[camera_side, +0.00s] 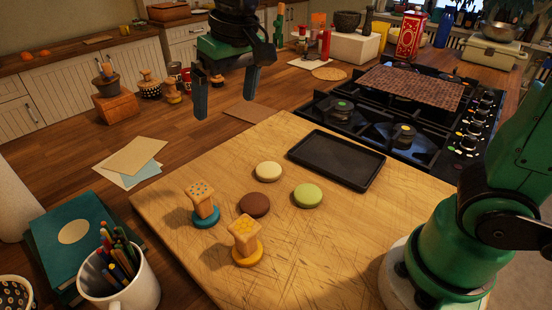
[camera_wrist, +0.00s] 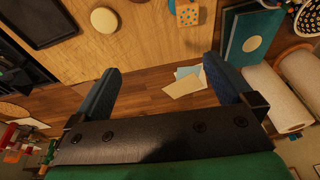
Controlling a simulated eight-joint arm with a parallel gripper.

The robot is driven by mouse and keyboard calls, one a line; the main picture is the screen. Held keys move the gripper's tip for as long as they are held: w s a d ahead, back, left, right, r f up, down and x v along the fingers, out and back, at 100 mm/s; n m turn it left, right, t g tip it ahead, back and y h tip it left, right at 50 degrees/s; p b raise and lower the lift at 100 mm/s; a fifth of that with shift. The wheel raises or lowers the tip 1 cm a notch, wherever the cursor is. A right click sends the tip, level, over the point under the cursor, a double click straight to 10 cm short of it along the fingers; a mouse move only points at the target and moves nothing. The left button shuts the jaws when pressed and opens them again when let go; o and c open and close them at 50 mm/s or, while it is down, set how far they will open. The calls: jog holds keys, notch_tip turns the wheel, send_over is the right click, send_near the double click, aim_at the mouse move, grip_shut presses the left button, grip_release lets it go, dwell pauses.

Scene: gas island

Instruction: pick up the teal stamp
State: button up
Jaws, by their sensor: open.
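The teal stamp (camera_side: 206,217) stands upright on the wooden board, with a teal round base and a pale wooden handle with blue dots. In the wrist view the teal stamp (camera_wrist: 187,13) shows at the top edge, partly cut off. My gripper (camera_side: 225,107) is open and empty, raised well above the counter beyond the board's far edge, behind the stamp and apart from it. In the wrist view my gripper's fingers (camera_wrist: 164,65) are spread wide with nothing between them.
A yellow-based stamp (camera_side: 246,243) stands close to the teal one. Brown (camera_side: 255,205), cream (camera_side: 268,172) and green (camera_side: 308,196) discs lie on the board (camera_side: 330,240). A black tray (camera_side: 337,159) lies behind. A pen mug (camera_side: 122,280) and teal book (camera_side: 75,240) are left.

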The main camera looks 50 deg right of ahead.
aim_at(202, 204)
jog(key=w+a+f+g, duration=0.3)
jog(key=w+a, duration=0.1)
jog(key=a, duration=0.2)
jog(key=shift+h, duration=0.3)
jog(key=f, duration=1.1)
jog(key=shift+s+f, duration=0.2)
jog(key=shift+f, duration=3.2)
jog(key=c, duration=1.5)
jog(key=shift+r, duration=0.15)
notch_tip(202, 204, up, 20)
jog(key=shift+f, duration=0.1)
